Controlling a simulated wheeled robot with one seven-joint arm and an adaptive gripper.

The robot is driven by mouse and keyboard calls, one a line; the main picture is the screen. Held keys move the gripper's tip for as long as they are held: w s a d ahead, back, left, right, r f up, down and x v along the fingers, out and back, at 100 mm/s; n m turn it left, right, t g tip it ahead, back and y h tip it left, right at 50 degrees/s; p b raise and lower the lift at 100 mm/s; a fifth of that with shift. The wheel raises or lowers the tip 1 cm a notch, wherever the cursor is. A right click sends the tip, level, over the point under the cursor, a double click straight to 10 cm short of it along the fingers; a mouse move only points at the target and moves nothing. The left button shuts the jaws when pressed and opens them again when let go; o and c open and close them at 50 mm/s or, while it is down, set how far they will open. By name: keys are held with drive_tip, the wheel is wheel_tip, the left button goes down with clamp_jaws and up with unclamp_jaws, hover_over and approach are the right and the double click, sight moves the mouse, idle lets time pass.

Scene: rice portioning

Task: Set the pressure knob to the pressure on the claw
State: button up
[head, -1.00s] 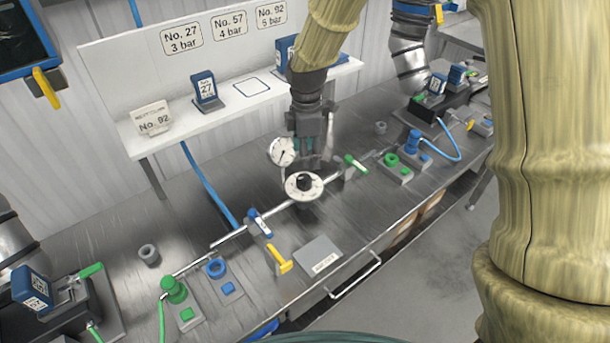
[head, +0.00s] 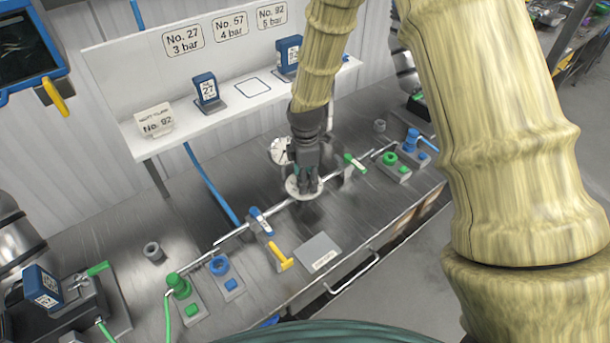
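The pressure knob's white dial plate (head: 313,193) sits on the pipe at the middle of the bench. My gripper (head: 305,188) points down onto it, and its fingers hide the black knob. I cannot tell whether they are closed on it. A round white gauge (head: 279,151) behind the dial is partly covered by my gripper; its reading is unclear. A blue labelled claw block (head: 42,287) is mounted at the lower left; its number is too small to be sure of. Signs above the shelf read No. 27 3 bar (head: 184,39), No. 57 4 bar (head: 230,26) and No. 92 5 bar (head: 271,15).
The shelf (head: 180,133) holds a "next claw No. 92" card (head: 155,120), a No. 27 block (head: 206,90), an empty outlined spot (head: 252,88) and another blue block (head: 288,54). A yellow-handled valve (head: 279,256) and green and blue fittings line the bench front.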

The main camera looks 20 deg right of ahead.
drive_tip(key=c, duration=1)
drive_tip(key=shift+m, duration=0.3)
